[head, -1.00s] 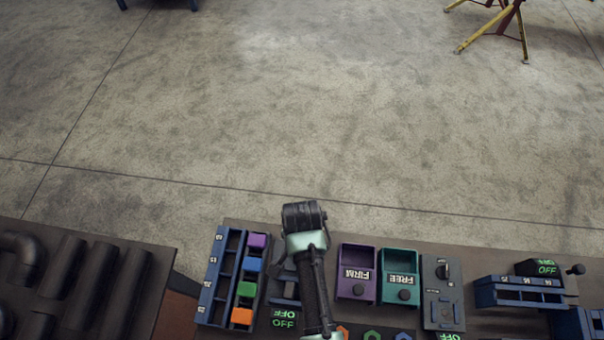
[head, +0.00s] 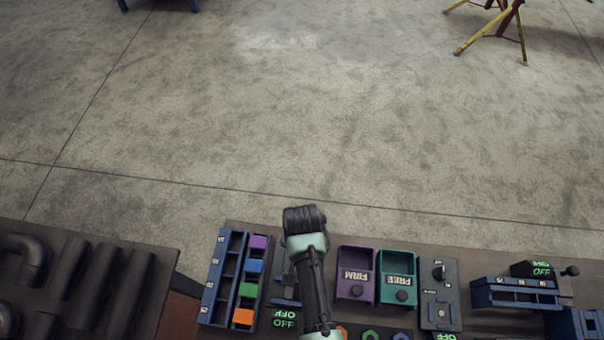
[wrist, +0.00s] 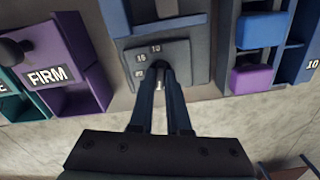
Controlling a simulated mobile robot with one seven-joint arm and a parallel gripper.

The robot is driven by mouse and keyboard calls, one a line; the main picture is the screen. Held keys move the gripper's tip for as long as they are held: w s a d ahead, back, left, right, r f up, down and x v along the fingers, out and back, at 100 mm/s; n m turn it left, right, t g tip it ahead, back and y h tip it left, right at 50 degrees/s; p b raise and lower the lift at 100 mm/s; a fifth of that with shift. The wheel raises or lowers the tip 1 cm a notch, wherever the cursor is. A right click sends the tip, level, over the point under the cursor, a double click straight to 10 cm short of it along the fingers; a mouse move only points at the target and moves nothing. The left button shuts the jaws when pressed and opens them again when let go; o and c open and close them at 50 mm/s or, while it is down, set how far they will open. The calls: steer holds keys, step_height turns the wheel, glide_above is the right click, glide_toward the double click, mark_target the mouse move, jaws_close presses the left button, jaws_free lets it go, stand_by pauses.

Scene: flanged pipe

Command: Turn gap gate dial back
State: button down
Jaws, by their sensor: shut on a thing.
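The gap gate dial is a small dark knob on a grey plate (wrist: 197,62) marked 10, 15 and another number, in the wrist view. My gripper (wrist: 159,76) has its two dark fingers close together around the knob, shut on it. The fingers cover most of the knob, so its pointing direction is hard to tell. In the head view my arm hides the dial and the gripper's fingertips.
A purple FIRM bin (head: 355,276) and a green FREE bin (head: 396,278) stand right of my arm. A grey panel with a knob (head: 438,273) is further right. Dark pipes (head: 75,275) lie far left.

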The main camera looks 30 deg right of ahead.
steer(key=shift+n+p, duration=0.45)
steer(key=shift+n, duration=1.05)
steer(key=c, duration=0.9)
jaws_free()
step_height(320, 180, up, 13)
steer(key=shift+b, duration=0.6)
